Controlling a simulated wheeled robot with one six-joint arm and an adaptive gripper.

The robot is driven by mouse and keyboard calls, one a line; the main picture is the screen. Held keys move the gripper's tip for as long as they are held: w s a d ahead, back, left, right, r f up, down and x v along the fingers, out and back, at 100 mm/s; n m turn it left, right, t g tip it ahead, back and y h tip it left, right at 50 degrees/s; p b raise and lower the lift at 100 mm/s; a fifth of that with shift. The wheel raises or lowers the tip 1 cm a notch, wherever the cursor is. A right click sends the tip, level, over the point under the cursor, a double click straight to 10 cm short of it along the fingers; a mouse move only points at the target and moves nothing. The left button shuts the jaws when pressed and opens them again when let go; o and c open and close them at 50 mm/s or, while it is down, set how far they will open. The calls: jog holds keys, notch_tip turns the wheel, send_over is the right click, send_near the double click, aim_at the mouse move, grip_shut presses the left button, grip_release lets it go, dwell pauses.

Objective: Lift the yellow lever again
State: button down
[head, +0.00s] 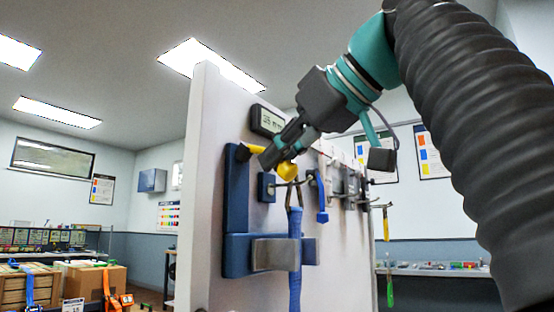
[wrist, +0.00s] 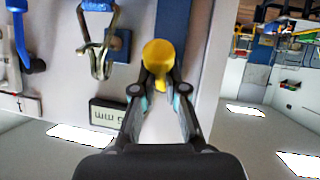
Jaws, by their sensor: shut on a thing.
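The yellow lever (head: 287,170) has a rounded knob and a short arm, and is fixed to the blue strap mount (head: 237,215) on the white wall panel. My gripper (head: 270,158) is at the knob, near the top of the mount. In the wrist view, the yellow knob (wrist: 158,58) sits between the fingertips of my gripper (wrist: 160,76), which is shut on it. The fingers hide part of the lever in the head view.
A small display box (head: 268,121) is on the panel just behind my gripper. To the right are a blue hook (head: 320,197) and several metal fittings. The panel's edge (wrist: 213,70) is close to the right of my gripper in the wrist view.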

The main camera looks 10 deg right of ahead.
jog(key=shift+r, duration=0.15)
dwell(0.5)
jog(key=c, duration=1.2)
grip_release()
jog(key=shift+a, duration=0.1)
